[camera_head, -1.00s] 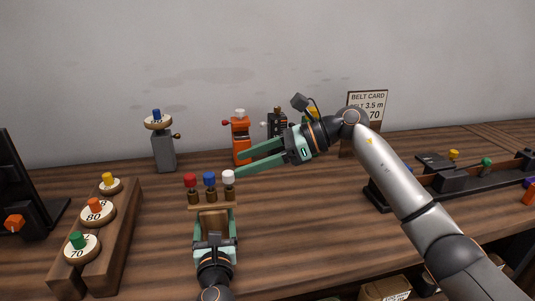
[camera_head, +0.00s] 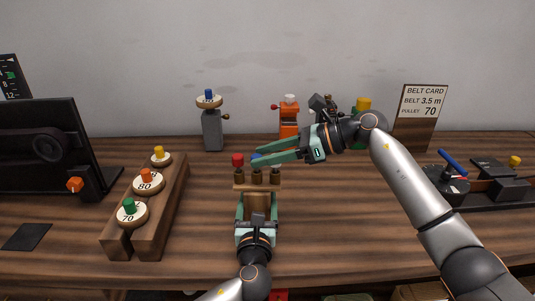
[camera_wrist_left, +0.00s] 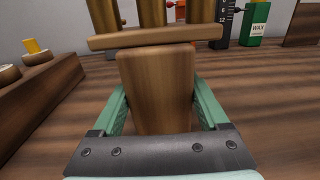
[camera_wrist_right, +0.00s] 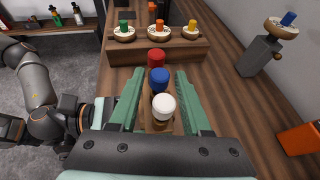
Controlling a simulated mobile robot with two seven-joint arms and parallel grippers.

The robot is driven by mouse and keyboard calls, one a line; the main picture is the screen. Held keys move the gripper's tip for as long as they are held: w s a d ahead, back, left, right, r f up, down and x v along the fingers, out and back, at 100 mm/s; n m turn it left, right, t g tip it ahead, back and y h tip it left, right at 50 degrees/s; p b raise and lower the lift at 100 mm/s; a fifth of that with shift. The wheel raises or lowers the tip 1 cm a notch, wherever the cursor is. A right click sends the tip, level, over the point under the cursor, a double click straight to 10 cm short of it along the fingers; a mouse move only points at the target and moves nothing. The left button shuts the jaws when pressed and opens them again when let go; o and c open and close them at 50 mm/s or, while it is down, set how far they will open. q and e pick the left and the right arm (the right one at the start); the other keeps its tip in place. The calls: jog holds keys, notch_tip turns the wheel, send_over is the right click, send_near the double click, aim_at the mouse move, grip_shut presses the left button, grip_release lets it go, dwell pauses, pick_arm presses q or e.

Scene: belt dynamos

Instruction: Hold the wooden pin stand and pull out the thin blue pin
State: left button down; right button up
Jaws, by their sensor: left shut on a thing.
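The wooden pin stand (camera_wrist_left: 155,85) is upright in my left gripper (camera_head: 257,203), whose fingers are shut on its block from both sides. Its crossbar carries a red-topped pin (camera_head: 238,160), the blue-topped pin (camera_wrist_right: 159,78) in the middle and a white-topped pin (camera_wrist_right: 163,106). My right gripper (camera_wrist_right: 158,82) is open. In the right wrist view its fingers lie on either side of the blue and white heads, with gaps showing.
A wooden rack (camera_head: 170,215) with several round knobs stands left of the stand. A grey post (camera_head: 212,130) and an orange device (camera_head: 289,117) stand behind. A belt card (camera_head: 422,105) is at the back right. The tabletop in front is mostly clear.

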pick_arm(q)
jog(key=shift+f, duration=0.2)
pick_arm(e)
grip_shut()
jog(key=shift+c, duration=1.6)
grip_release()
grip_shut()
jog(key=shift+r, duration=0.1)
jog(key=shift+r, duration=1.8)
jog(key=shift+r, duration=0.1)
jog(key=shift+r, duration=2.2)
